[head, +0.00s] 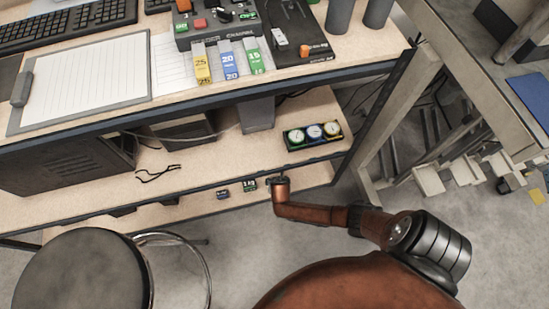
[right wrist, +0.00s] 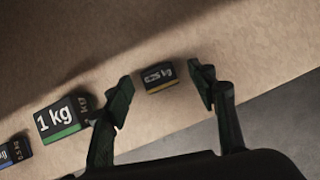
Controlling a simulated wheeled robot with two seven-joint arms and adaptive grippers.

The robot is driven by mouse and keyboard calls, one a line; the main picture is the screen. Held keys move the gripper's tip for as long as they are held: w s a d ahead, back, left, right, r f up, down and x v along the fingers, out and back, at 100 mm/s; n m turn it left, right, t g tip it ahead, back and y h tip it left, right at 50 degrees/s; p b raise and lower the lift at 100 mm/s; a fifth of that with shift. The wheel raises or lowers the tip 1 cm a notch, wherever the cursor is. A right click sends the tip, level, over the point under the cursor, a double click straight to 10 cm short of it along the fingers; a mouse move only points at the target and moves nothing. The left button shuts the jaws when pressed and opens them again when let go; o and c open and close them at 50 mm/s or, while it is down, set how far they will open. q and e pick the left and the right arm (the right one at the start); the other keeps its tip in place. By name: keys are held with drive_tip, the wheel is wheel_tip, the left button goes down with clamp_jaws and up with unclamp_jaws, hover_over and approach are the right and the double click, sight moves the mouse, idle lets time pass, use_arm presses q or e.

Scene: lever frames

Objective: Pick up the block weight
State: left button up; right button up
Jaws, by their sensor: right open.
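A small dark block weight marked 0.25 kg (right wrist: 160,76), with a yellow base stripe, lies on a beige shelf in the right wrist view. My right gripper (right wrist: 163,86) is open, with one finger on each side of this block and gaps between. A larger dark block marked 1 kg (right wrist: 62,119), with a green stripe, lies to the left, outside the fingers; it also shows in the head view (head: 249,186). A blue-striped block (right wrist: 14,150) is at the far left, also in the head view (head: 222,194). In the head view my right gripper (head: 278,182) hides the small block. My left gripper is not in view.
The shelf edge (head: 190,201) runs close by the blocks. A shelf above holds a panel of several round dials (head: 314,134) over my right gripper. A round stool (head: 82,270) stands at the lower left. Open floor (right wrist: 285,115) shows beyond the shelf edge.

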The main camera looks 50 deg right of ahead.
drive_tip(key=shift+c, duration=0.2)
drive_tip(key=shift+f, duration=0.1)
clamp_jaws()
idle(0.5)
